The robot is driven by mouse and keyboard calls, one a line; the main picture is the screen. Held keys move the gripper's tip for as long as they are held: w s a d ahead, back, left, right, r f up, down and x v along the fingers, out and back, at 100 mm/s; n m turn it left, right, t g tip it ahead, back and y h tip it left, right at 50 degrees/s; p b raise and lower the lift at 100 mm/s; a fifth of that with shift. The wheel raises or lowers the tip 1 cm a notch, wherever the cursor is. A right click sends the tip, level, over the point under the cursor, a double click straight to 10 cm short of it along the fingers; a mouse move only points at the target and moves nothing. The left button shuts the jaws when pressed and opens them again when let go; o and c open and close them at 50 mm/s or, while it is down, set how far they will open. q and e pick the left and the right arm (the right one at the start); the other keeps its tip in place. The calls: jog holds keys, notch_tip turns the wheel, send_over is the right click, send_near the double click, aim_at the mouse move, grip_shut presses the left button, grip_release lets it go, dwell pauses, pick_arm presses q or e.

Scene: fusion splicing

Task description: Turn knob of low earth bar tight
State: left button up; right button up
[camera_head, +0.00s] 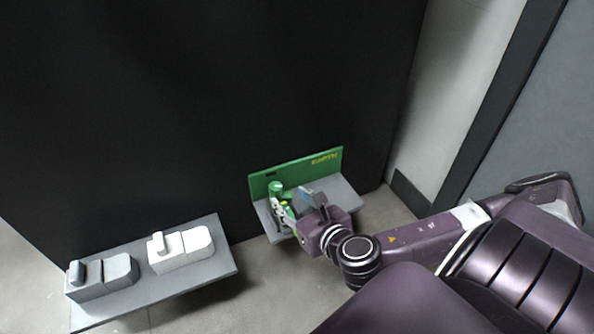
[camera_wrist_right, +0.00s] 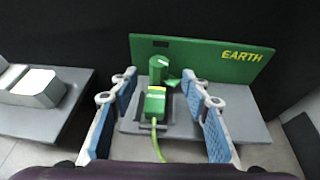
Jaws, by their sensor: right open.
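The low earth bar has a green back panel (camera_head: 300,172) marked EARTH above a grey shelf (camera_head: 345,193); the panel (camera_wrist_right: 200,58) also shows in the right wrist view. A green round knob (camera_wrist_right: 158,68) stands in front of the panel and also shows in the head view (camera_head: 275,187). A green clamp block (camera_wrist_right: 155,103) with a yellow top edge and a green-yellow cable (camera_wrist_right: 157,148) sits nearer the wrist camera. My right gripper (camera_wrist_right: 160,78) is open, its blue-padded fingers on either side of the block, tips near the knob. I see no contact. My left gripper is out of view.
A second grey shelf (camera_head: 110,305) at the lower left holds a grey block (camera_head: 110,273) and a white block (camera_head: 185,250). A dark wall (camera_head: 200,100) rises behind both shelves. A light wall (camera_head: 450,90) stands to the right. Floor shows between the shelves.

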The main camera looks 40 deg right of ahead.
aim_at(276, 187)
jog(key=b+x, duration=0.4)
jog(key=x, duration=0.2)
jog(key=shift+w+f, duration=0.2)
jog(key=shift+w, duration=0.2)
jog(key=shift+w+b, duration=0.35)
jog(key=shift+w, duration=0.1)
